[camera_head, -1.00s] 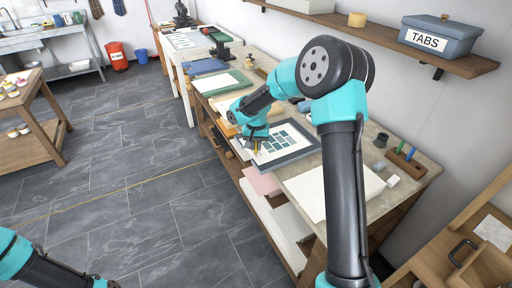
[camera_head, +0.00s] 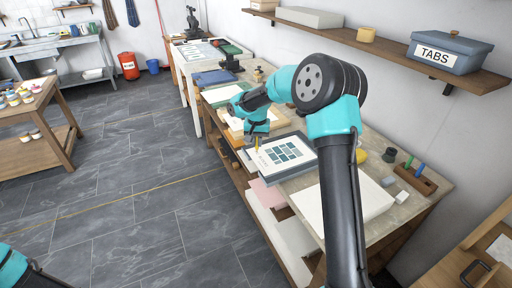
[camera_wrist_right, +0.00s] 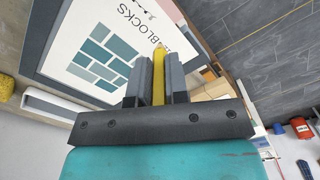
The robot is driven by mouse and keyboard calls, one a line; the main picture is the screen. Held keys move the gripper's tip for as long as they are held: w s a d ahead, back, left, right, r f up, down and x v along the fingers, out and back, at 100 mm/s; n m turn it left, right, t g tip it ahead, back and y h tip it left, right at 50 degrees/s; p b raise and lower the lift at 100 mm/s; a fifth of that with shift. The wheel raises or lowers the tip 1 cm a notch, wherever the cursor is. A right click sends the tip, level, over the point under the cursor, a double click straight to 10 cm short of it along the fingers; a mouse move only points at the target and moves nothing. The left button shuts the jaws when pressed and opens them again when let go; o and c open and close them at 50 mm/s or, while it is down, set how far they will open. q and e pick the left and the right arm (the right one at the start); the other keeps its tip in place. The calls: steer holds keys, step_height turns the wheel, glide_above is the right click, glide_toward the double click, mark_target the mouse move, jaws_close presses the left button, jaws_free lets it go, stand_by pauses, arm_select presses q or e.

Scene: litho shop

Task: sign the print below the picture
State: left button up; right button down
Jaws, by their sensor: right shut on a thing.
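The print (camera_head: 265,163) is a white sheet with a picture of teal blocks (camera_head: 281,154). It lies on a dark grey board (camera_head: 306,166) on the bench. In the right wrist view the print (camera_wrist_right: 82,37) shows the blocks and large lettering with "BLOCKS" readable. Small dark marks show near the top edge there; I cannot tell what they are. My right gripper (camera_head: 257,139) is shut on a yellow pencil (camera_wrist_right: 159,75), over the print's left part in the head view. I cannot tell whether the tip touches the paper. My left gripper is out of view.
White paper (camera_head: 320,213) lies on the bench nearer me. A wooden pen holder (camera_head: 415,181) and a white block (camera_head: 402,197) stand to its right. A shelf (camera_head: 400,58) with a blue TABS box (camera_head: 449,50) hangs above. My right arm hides part of the bench.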

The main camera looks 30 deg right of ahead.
steer(key=shift+r, duration=1.85)
steer(key=shift+f, duration=0.15)
